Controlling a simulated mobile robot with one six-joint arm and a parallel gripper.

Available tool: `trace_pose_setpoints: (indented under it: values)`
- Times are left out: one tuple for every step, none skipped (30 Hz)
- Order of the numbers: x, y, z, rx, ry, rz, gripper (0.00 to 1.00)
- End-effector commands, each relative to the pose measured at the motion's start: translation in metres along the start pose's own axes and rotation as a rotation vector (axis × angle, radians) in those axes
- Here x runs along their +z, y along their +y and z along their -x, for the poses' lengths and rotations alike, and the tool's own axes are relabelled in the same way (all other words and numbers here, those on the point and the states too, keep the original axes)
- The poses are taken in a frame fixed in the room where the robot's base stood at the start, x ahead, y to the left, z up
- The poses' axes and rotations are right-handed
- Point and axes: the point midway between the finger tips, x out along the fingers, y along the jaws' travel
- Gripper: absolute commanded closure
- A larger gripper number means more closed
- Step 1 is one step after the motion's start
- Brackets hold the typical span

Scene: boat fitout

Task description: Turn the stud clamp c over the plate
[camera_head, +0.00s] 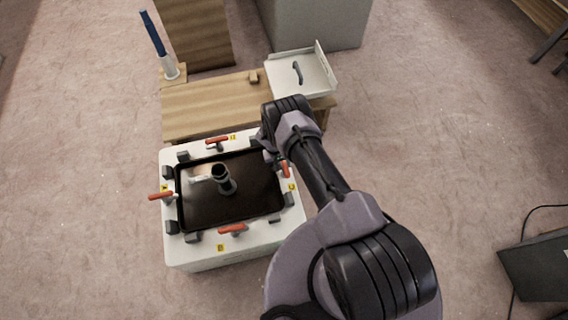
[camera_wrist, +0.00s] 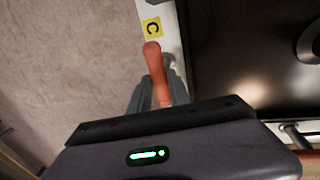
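Stud clamp c (camera_head: 285,169) has an orange handle on the right rim of the white box, beside a yellow label. In the wrist view its handle (camera_wrist: 152,62) lies along the rim, next to the label C, and not across the dark plate (camera_wrist: 240,60). The plate (camera_head: 250,190) is a dark rectangle in the box top. My gripper (camera_wrist: 158,88) is at the clamp, with a grey finger on each side of the handle. I cannot tell whether the fingers touch it. In the head view my arm hides the fingers.
Other orange-handled clamps stand on the far rim (camera_head: 217,141), left rim (camera_head: 160,196) and near rim (camera_head: 232,229). A dark upright pipe (camera_head: 225,182) stands on the plate. Behind are a wooden bench (camera_head: 205,108) and a white tray (camera_head: 315,82). Floor to the left is clear.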

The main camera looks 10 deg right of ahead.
Motion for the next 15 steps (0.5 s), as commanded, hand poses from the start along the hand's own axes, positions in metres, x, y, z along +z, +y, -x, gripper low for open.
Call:
trace_pose_setpoints:
  values:
    - [-0.0001,0.0007,0.0001,0.0,0.0,-0.001,1.0]
    - [-0.0001,0.0007,0.0001,0.001,0.0,-0.001,1.0]
    - [-0.0001,0.0007,0.0001,0.001,0.0,-0.001,1.0]
    - [-0.0001,0.0008,0.0001,0.001,0.0,0.0,1.0]
    - [-0.0001,0.0008,0.0001,0.001,0.0,0.001,1.0]
    - [-0.0001,0.0008,0.0001,0.001,0.001,0.004,1.0]
    - [-0.0001,0.0008,0.0002,0.001,0.001,0.008,1.0]
    - [-0.0001,0.0008,0.0002,0.0,0.002,0.013,1.0]
    - [-0.0002,0.0007,0.0002,0.0,0.004,0.022,1.0]
    - [-0.0001,0.0007,0.0002,0.0,0.006,0.031,1.0]
    - [-0.0001,0.0007,0.0003,0.0,0.008,0.041,1.0]
    - [0.0002,0.0007,0.0003,0.0,0.011,0.057,1.0]
    - [0.0005,0.0008,0.0003,0.001,0.013,0.072,1.0]
    - [0.0006,0.0007,0.0003,0.001,0.017,0.09,1.0]
    - [0.0004,0.0006,0.0004,0.0,0.022,0.115,1.0]
